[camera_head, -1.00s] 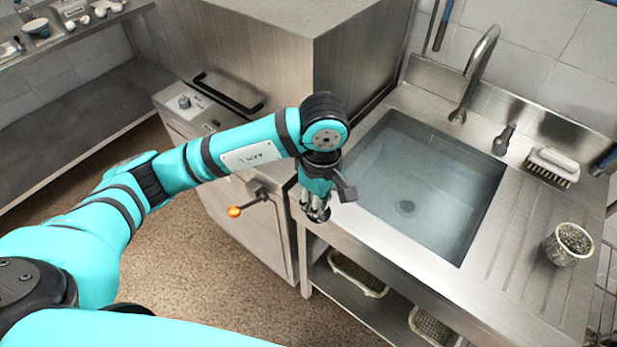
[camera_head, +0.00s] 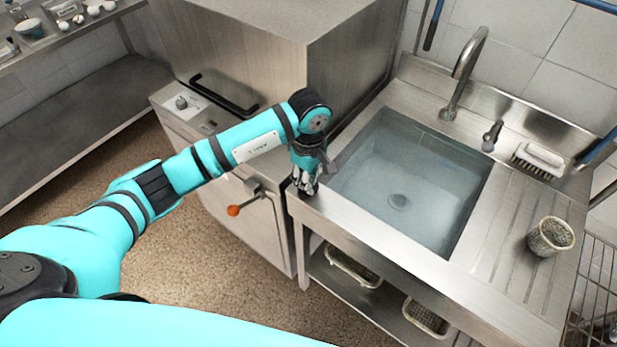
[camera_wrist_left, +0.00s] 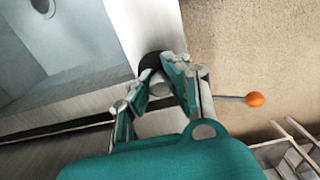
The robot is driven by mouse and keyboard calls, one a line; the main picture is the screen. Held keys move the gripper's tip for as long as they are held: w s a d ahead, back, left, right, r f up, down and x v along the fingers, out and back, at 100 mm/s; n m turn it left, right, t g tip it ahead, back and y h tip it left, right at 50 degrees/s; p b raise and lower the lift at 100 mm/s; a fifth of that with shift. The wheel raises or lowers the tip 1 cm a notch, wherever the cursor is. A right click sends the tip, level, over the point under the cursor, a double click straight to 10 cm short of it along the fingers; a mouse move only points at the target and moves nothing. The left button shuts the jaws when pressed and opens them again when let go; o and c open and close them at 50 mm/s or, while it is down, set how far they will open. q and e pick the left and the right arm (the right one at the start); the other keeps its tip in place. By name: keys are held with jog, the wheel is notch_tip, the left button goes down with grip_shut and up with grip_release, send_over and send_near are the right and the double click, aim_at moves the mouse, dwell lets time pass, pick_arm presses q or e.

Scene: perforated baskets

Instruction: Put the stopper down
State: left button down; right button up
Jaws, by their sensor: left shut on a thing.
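My left gripper (camera_head: 305,186) is at the front left corner of the sink counter (camera_head: 345,222), beside the basin. In the left wrist view, the gripper (camera_wrist_left: 163,76) is shut on the stopper (camera_wrist_left: 150,62), a dark round piece at the fingertips. The fingers partly cover the stopper, and it cannot be made out in the head view. The stopper is over the steel counter edge; I cannot tell whether it touches the steel. My right gripper is not in view.
The basin (camera_head: 430,187) holds water, with a drain (camera_head: 399,201) at its bottom. A faucet (camera_head: 466,72), a brush (camera_head: 539,160) and a speckled cup (camera_head: 550,237) stand around it. An orange-knobbed lever (camera_head: 234,210) juts from the steel cabinet left of the sink. Perforated baskets (camera_head: 353,266) sit below.

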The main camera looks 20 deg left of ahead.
pick_arm(q)
jog(key=shift+f, duration=0.2)
jog(key=c, duration=1.3)
grip_release()
jog(key=shift+c, duration=0.2)
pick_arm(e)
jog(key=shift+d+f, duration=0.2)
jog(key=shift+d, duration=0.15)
pick_arm(q)
jog(key=shift+r, duration=0.2)
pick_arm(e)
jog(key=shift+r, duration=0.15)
pick_arm(q)
jog(key=shift+r, duration=0.25)
notch_tip(320, 180, up, 12)
jog(key=b, duration=0.3)
jog(key=shift+f, duration=0.2)
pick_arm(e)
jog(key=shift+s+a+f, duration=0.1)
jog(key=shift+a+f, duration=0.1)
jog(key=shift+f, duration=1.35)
